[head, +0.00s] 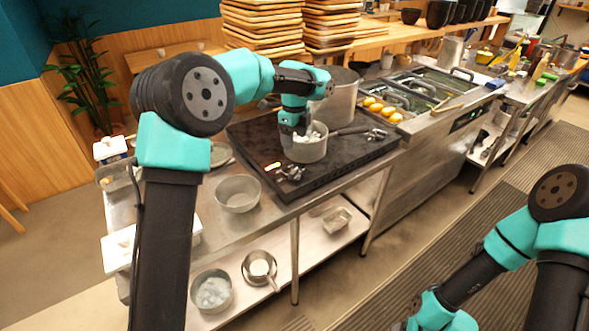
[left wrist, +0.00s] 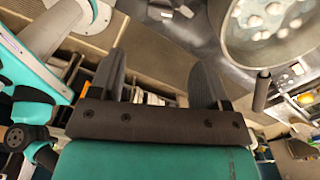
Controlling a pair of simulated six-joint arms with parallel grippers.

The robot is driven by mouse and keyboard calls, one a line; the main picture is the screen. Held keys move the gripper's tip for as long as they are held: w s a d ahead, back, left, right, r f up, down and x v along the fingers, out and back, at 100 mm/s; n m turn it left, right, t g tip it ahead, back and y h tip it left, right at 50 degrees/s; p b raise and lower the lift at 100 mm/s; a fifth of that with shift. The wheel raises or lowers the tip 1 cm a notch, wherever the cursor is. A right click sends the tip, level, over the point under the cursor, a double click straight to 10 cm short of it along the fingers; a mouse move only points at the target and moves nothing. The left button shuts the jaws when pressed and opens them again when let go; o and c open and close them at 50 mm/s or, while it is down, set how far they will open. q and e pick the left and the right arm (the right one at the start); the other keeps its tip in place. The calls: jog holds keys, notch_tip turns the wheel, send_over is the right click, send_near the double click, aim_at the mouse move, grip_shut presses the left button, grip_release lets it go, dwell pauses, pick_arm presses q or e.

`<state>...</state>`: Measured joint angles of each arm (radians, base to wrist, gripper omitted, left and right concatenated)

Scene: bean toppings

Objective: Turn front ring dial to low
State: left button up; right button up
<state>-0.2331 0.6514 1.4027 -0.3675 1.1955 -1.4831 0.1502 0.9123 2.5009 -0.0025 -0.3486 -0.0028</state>
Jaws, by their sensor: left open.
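A black stove top (head: 335,168) stands on the steel counter. A shiny metal fitting (head: 290,173) with small knob-like parts lies at its front left, and a similar one (head: 375,134) at its right. They are too small for me to tell which is the front ring dial or its setting. A steel pot (head: 308,153) with white pieces inside stands between them; it also shows in the left wrist view (left wrist: 240,48). My left gripper (head: 294,132) is over this pot in the head view. Its two fingers are apart and empty in the left wrist view (left wrist: 160,82).
A large steel pot (head: 340,100) stands behind the small one. An empty steel bowl (head: 238,193) is on the counter at the left. Stacked wooden trays (head: 262,30) are behind. Pans and bowls stand on the lower shelf (head: 318,240). My right arm is at the lower right.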

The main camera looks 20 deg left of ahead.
aim_at(295, 171)
pick_arm(q)
notch_tip(295, 171, down, 13)
jog(key=shift+f, duration=0.1)
dwell(0.3)
jog(key=c, duration=0.9)
